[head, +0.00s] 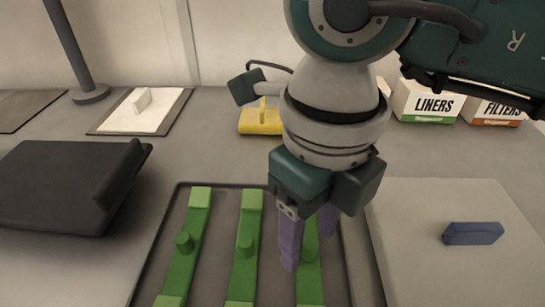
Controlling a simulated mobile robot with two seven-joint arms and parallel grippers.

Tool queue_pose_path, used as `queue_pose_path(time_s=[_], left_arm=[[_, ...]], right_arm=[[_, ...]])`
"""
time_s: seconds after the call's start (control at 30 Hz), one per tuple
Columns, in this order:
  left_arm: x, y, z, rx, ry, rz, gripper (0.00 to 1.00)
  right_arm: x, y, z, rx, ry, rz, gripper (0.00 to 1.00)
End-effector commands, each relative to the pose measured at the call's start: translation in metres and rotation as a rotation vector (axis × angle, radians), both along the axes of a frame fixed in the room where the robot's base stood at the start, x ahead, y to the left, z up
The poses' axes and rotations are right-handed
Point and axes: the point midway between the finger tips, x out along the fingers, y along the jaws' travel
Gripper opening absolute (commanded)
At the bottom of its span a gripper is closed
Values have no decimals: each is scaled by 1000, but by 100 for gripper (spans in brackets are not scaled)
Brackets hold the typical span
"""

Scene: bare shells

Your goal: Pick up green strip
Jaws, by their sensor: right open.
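Three green strips lie side by side in a dark shallow tray (218,287) at the front middle. The left green strip (188,256) and the middle green strip (246,257) show almost whole, each with a round knob. The right green strip (309,284) is partly hidden behind my right gripper (308,252). That gripper points down with its two purple fingers apart, over the right strip. I cannot tell whether the fingers touch it. My left gripper is not in view.
A dark raised plate (60,185) stands left of the tray. A pale board (440,270) with a blue block (473,233) lies right.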

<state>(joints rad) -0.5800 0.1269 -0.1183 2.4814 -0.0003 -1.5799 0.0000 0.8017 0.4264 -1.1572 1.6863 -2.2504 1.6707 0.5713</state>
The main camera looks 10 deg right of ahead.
Motion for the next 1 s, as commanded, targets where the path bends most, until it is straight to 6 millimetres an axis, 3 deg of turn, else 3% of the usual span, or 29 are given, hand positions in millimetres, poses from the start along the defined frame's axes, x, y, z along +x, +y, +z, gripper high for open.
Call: queue_pose_path(time_s=[0.1,0.33,0.87,1.0], left_arm=[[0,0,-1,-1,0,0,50],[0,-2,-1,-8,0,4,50],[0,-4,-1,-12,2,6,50],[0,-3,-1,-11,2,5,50]], right_arm=[[0,0,-11,0,0,1,58],[0,0,-13,1,-2,1,58],[0,0,-12,1,-2,1,0],[0,0,-12,1,-2,1,0]])
